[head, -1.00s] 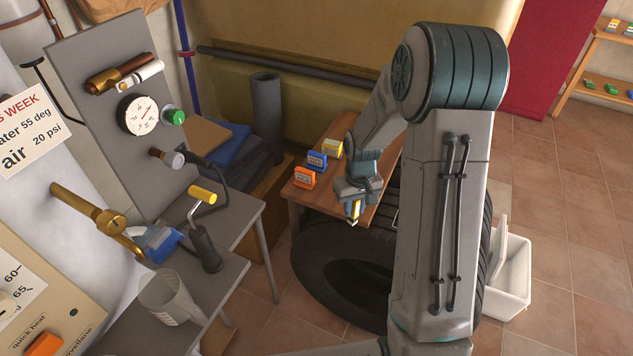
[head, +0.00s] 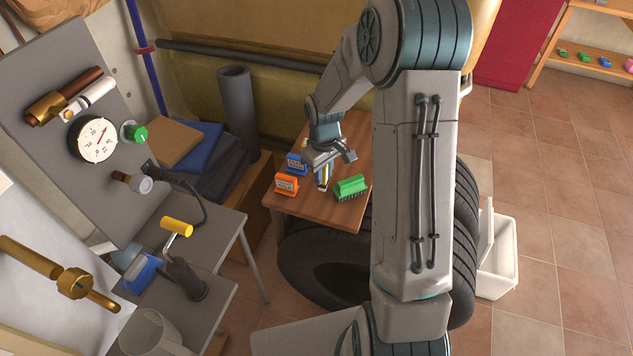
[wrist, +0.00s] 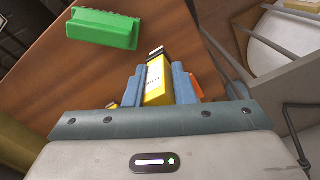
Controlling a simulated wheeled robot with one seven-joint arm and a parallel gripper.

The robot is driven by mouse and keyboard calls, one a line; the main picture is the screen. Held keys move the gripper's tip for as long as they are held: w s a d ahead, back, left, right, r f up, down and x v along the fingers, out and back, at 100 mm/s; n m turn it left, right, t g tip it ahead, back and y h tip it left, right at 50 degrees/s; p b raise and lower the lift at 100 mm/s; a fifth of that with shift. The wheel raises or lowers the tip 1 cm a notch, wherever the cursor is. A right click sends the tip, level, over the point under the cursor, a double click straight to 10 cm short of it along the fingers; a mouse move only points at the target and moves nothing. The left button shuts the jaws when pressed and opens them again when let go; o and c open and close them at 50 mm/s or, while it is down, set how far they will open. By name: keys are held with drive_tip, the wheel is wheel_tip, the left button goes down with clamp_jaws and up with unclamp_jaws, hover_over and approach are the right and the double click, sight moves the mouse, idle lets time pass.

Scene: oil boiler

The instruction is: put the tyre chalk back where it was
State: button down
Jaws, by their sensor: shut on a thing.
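A yellow piece with a pale label and a dark-and-white end, which I take to be the tyre chalk (wrist: 157,78), is between the two blue fingers of my gripper (wrist: 158,88) in the wrist view. My gripper is shut on it. In the head view my gripper (head: 323,172) is over the small wooden table (head: 315,212), with the yellow chalk (head: 322,182) pointing down from it. I cannot tell whether its lower end touches the tabletop.
An orange box (head: 286,184) and a blue box (head: 296,163) stand left of my gripper; a green brush-like block (head: 350,187) lies to its right. Tyres (head: 320,262) are below the table's front edge. The front tabletop is clear. A grey bench (head: 215,240) stands left.

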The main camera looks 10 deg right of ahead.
drive_tip(key=shift+w+a+f+p, duration=0.15)
drive_tip(key=shift+a+f, duration=0.15)
drive_tip(key=shift+f, duration=0.55)
drive_tip(key=shift+w+a+f+p, duration=0.1)
drive_tip(key=shift+a+f, duration=0.15)
drive_tip(key=shift+f, duration=0.65)
drive_tip(key=shift+w+a+f+p, duration=0.15)
drive_tip(key=shift+a+f, duration=0.15)
drive_tip(key=shift+f, duration=0.55)
drive_tip(key=shift+f, duration=0.2)
drive_tip(key=c, duration=1.2)
unclamp_jaws()
drive_tip(key=shift+r, duration=0.1)
